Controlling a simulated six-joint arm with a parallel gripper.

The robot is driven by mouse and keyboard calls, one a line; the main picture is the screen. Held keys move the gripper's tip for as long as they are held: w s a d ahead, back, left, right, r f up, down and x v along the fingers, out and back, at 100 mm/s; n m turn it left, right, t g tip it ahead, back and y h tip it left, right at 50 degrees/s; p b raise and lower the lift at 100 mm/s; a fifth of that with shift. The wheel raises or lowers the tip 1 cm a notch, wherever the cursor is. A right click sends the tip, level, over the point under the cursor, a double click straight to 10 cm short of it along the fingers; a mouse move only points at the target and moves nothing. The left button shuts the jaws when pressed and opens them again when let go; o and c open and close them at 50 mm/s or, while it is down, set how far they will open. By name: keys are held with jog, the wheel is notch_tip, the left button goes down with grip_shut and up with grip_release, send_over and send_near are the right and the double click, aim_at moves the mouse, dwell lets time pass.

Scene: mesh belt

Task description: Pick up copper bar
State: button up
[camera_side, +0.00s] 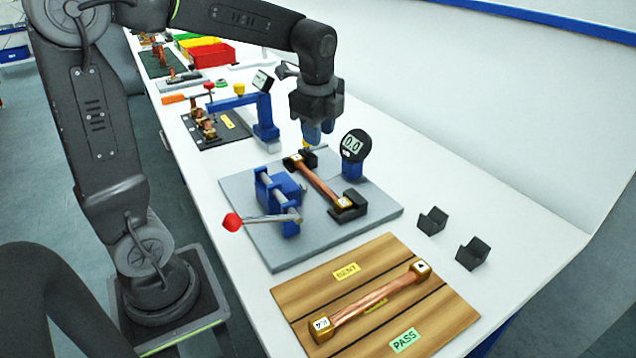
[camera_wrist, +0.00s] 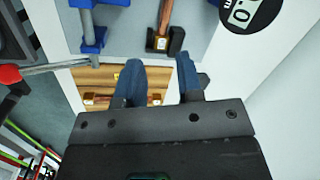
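A copper bar (camera_side: 320,184) with brass-coloured ends lies across two black supports on the grey fixture plate (camera_side: 275,247). Part of this bar also shows at the top of the wrist view (camera_wrist: 165,15). A second copper bar (camera_side: 370,297) lies diagonally on the striped wooden board (camera_side: 455,309); a small part of it shows in the wrist view (camera_wrist: 97,99). My gripper (camera_side: 318,142) is above the fixture, near the far end of the first bar. Its blue fingers are spread apart and empty in the wrist view (camera_wrist: 159,61).
A blue clamp with a red-knobbed lever (camera_side: 232,222) is left of the fixture bar. A dial gauge (camera_side: 354,146) stands close right of my gripper. Two black blocks (camera_side: 432,221) sit on the white table. A blue-armed device (camera_side: 265,120) and coloured bins are behind.

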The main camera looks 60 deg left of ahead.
jog(key=w+a+f+m+g, duration=0.1)
jog(key=w+a+f+m, duration=0.2)
jog(key=w+a+m, duration=0.1)
send_over(319, 179)
jog(key=f, duration=0.8)
jog(key=shift+d+f, duration=0.25)
jog(key=shift+s+a+f, duration=0.1)
jog(key=shift+f, duration=1.25)
jog(key=shift+s+a+f, duration=0.1)
jog(key=shift+f, duration=1.2)
jog(key=shift+c, duration=0.3)
grip_shut()
jog(key=shift+w, duration=0.1)
